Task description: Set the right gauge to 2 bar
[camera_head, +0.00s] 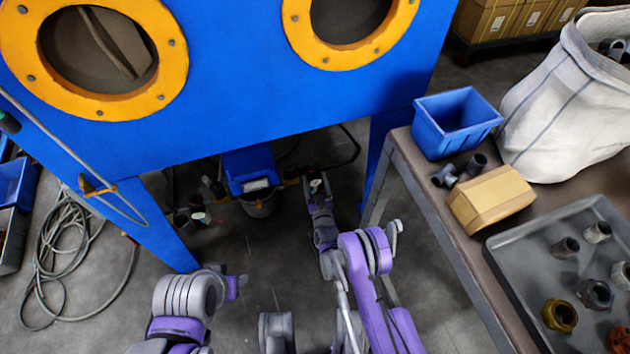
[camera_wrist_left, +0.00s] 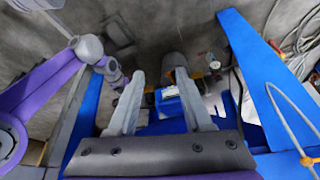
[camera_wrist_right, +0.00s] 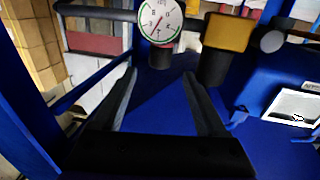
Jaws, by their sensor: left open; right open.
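The right gauge, a round white dial (camera_wrist_right: 161,20) with a needle, shows at the top of the right wrist view; I cannot read its value for sure. A black knob (camera_wrist_right: 160,56) sits just below the dial. My right gripper (camera_wrist_right: 160,73) is open, its fingertips spread to either side of the knob, with no clear contact. In the head view my right gripper (camera_head: 318,182) reaches under the blue cabinet and partly hides the gauge. My left gripper (camera_wrist_left: 160,75) is open and empty in the left wrist view, well away from the gauge.
A brass block (camera_wrist_right: 228,32) with a black cylinder (camera_wrist_right: 213,68) is right of the dial. Another small white dial (camera_head: 200,216) is further left under the cabinet (camera_head: 250,115). A cabinet leg and a workbench (camera_head: 425,185) stand to the right. A hose (camera_head: 55,255) lies on the left floor.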

